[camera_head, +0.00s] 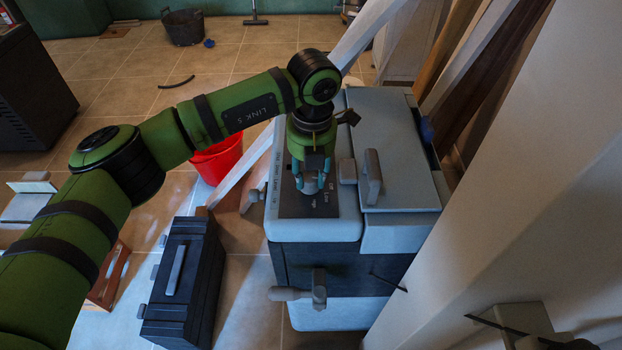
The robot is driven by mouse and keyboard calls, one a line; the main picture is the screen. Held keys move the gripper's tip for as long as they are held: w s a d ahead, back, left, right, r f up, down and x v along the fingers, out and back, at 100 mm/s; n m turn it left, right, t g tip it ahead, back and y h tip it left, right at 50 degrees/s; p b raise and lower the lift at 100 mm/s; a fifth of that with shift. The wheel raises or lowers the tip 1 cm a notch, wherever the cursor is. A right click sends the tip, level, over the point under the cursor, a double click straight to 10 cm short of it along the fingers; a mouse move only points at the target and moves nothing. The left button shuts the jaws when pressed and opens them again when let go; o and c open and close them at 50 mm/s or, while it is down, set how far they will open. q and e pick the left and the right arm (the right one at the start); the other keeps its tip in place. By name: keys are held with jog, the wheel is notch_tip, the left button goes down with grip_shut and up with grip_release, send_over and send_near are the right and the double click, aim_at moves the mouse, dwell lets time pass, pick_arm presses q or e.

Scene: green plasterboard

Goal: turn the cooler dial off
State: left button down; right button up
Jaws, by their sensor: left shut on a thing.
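The cooler (400,108) stands right of centre, a blue-grey box with a lid and a dark lower body. A dark control panel (297,206) with small white markings lies on its top left part. My left gripper (312,185) points down over this panel, its fingers shut on the grey dial (311,186). The fingers and wrist hide most of the dial, so its pointer setting cannot be read. My right gripper is not in view.
A lid handle (373,176) stands just right of my left gripper. A black toolbox (183,280) and a red bucket (217,158) are on the tiled floor to the left. Planks lean behind the cooler, and a pale wall (530,190) closes off the right.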

aim_at(311, 180)
pick_arm(q)
jog(key=shift+s+a+f+n+b, duration=0.1)
jog(key=shift+s+f+n+b, duration=0.1)
jog(key=shift+n+b, duration=0.25)
jog(key=shift+s+f+n+b, duration=0.1)
jog(key=shift+f+n+b, duration=0.1)
jog(key=shift+n, duration=0.45)
jog(key=shift+r, duration=0.1)
jog(key=c, duration=0.9)
grip_release()
jog(key=shift+r, duration=0.15)
jog(key=shift+w+r, duration=0.1)
jog(key=shift+r, duration=0.2)
jog(key=r, duration=1.1)
jog(key=shift+d+r, duration=0.2)
jog(key=shift+r, duration=0.05)
